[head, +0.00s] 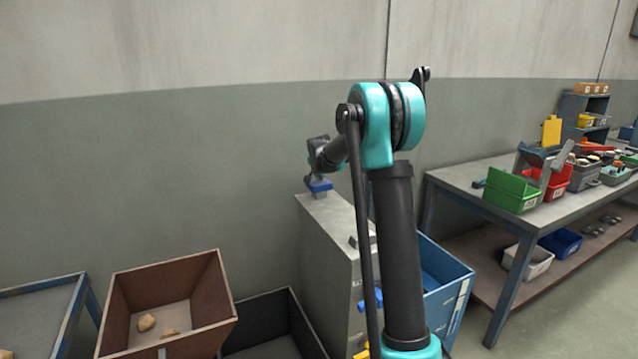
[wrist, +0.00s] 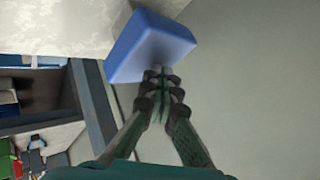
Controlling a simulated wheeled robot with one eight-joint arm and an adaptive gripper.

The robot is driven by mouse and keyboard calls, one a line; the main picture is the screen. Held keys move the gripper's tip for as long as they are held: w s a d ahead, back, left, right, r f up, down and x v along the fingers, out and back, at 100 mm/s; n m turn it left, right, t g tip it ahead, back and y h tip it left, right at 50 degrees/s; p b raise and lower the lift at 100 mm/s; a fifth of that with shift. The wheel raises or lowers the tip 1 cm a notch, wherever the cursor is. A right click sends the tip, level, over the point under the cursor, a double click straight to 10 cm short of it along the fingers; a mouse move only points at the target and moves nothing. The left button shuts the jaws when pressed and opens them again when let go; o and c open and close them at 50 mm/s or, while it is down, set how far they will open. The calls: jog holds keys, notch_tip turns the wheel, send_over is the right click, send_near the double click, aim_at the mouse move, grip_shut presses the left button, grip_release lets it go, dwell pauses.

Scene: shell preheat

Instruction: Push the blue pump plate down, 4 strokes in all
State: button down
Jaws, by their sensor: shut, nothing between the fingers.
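The blue pump plate (head: 319,185) sits on a short stem on top of a grey cabinet (head: 335,235) in the head view. In the wrist view the plate (wrist: 150,45) is a blue block just beyond my fingertips. My gripper (wrist: 158,72) is shut and empty, with its fingertips at the near edge of the plate. I cannot tell whether they touch it. In the head view my wrist hangs above the plate, and the fingers are mostly hidden.
A brown box (head: 215,290) with stones and a dark box (head: 285,320) stand left of the cabinet. A blue crate (head: 455,290) stands right of it. A workbench (head: 450,180) with bins is farther right. A wall is close behind.

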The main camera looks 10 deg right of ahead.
jog(key=shift+r, duration=0.7)
jog(key=shift+r, duration=2.5)
